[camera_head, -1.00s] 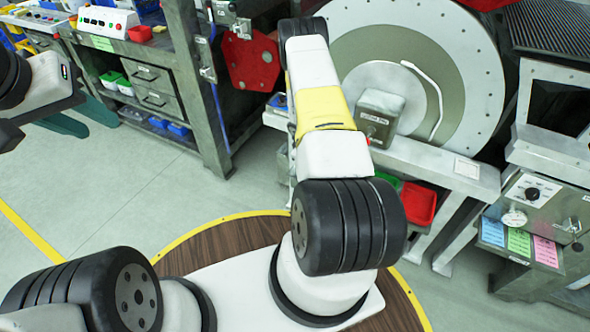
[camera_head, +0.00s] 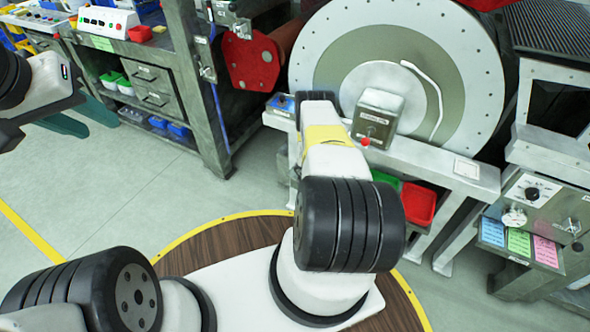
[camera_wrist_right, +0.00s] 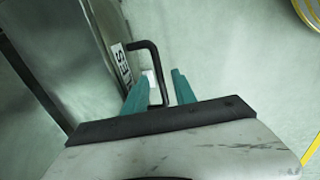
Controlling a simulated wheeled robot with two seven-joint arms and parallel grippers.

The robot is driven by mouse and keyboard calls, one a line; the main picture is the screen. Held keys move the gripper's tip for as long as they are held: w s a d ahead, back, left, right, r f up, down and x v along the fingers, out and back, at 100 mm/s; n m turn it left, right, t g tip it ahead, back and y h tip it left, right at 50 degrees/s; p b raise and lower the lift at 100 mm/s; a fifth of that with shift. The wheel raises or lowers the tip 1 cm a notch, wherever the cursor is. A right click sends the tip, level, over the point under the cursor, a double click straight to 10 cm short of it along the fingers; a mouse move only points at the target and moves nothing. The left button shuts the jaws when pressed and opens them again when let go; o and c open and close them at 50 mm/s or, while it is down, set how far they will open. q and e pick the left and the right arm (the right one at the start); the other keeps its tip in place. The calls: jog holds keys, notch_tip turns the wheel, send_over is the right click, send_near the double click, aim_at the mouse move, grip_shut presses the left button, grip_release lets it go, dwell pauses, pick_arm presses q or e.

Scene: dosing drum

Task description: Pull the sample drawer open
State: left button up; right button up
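The sample drawer shows in the right wrist view by its label (camera_wrist_right: 121,65), of which only the last letters are readable, and its black bent bar handle (camera_wrist_right: 158,75). My right gripper (camera_wrist_right: 160,88) has its two teal fingers apart, one on each side of the handle's bar, with small gaps visible. In the head view my right arm reaches toward the drum stand, and its gripper and the drawer are hidden. My left gripper (camera_head: 103,128) is at the left, open and empty, far from the drawer.
The large round drum (camera_head: 455,50) stands behind a control box (camera_head: 377,115) with a red button. Red bin (camera_head: 419,204) and green bin (camera_head: 386,179) sit below. A workbench (camera_head: 205,120) is at left, a machine with coloured cards (camera_head: 519,242) at right. Floor at left is clear.

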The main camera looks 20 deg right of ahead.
grip_shut()
dwell(1.4)
